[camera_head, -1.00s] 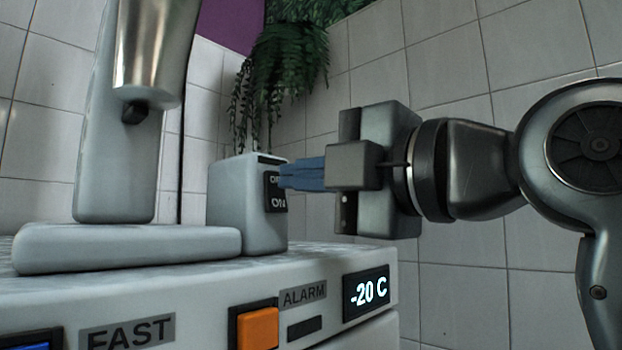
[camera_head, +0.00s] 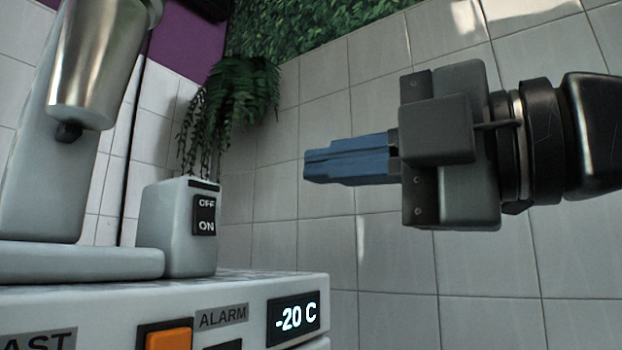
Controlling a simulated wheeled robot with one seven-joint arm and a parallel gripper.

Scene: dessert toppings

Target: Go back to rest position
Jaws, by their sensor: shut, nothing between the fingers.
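My gripper (camera_head: 306,166) points left in the head view, with its blue fingers shut together and nothing between them. It is in the air to the right of the grey switch box (camera_head: 165,228), clear of it by a wide gap. The box carries a black OFF/ON switch (camera_head: 205,215) on its right side. The switch box is joined to a machine base (camera_head: 80,262) with a metal cup-shaped part (camera_head: 95,75) above it at the left.
The machine stands on a white freezer unit (camera_head: 110,300) with an orange button (camera_head: 168,340) and a display (camera_head: 294,317) reading -20 C. A hanging fern (camera_head: 240,90) is behind, in front of a tiled wall (camera_head: 370,255). The space around my gripper is clear.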

